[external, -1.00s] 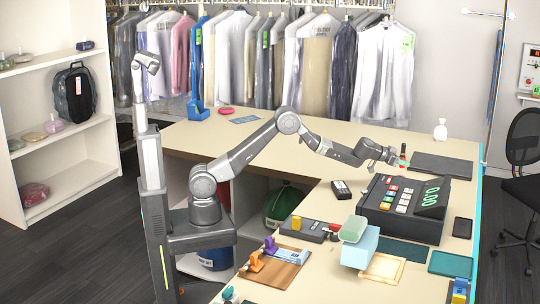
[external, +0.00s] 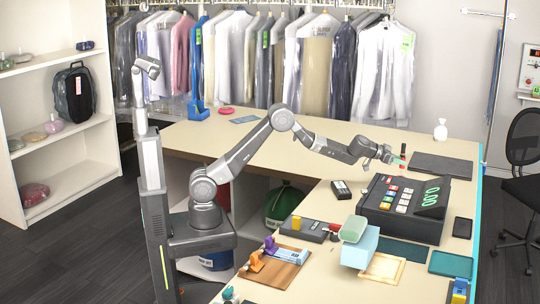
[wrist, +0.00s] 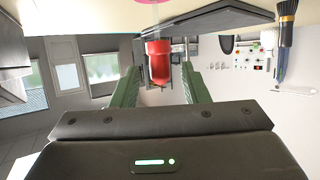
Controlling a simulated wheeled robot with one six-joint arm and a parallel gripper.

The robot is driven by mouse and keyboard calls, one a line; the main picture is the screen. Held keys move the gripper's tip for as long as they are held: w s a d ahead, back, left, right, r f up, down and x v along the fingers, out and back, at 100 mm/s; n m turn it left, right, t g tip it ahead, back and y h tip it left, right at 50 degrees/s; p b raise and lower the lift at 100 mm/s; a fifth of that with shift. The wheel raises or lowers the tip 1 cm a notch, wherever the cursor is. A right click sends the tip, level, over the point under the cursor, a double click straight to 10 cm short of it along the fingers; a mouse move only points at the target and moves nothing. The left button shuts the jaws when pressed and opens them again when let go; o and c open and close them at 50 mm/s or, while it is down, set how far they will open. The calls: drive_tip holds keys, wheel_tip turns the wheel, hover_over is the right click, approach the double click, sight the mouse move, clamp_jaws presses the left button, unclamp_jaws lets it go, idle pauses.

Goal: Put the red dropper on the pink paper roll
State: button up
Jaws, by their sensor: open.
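The red dropper (external: 403,152) stands on the far right part of the counter, just beyond my gripper (external: 391,159). In the wrist view the red dropper (wrist: 160,62) appears ahead between the two green fingers (wrist: 160,83). The fingers are apart, with a visible gap on each side of it. My gripper is open and holds nothing. A flat pink round thing (external: 225,111), likely the pink paper roll, lies on the back left counter. A pink patch shows at the wrist view's top edge; I cannot tell what it is.
A dark mat (external: 441,166) lies right of the dropper, with a white bottle (external: 440,129) behind it. A black cash register (external: 404,205) stands in front of my gripper. A blue holder (external: 197,111) stands beside the pink thing. The counter's middle back is clear.

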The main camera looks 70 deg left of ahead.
drive_tip(key=b+v, duration=0.2)
drive_tip(key=v, duration=0.7)
drive_tip(key=shift+b, duration=0.4)
drive_tip(key=shift+s, duration=0.1)
drive_tip(key=p+x, duration=0.5)
drive_tip(key=x, duration=0.5)
drive_tip(key=shift+p+x, duration=0.3)
drive_tip(key=shift+x, duration=0.5)
drive_tip(key=shift+f, duration=0.3)
drive_tip(key=shift+r, duration=0.1)
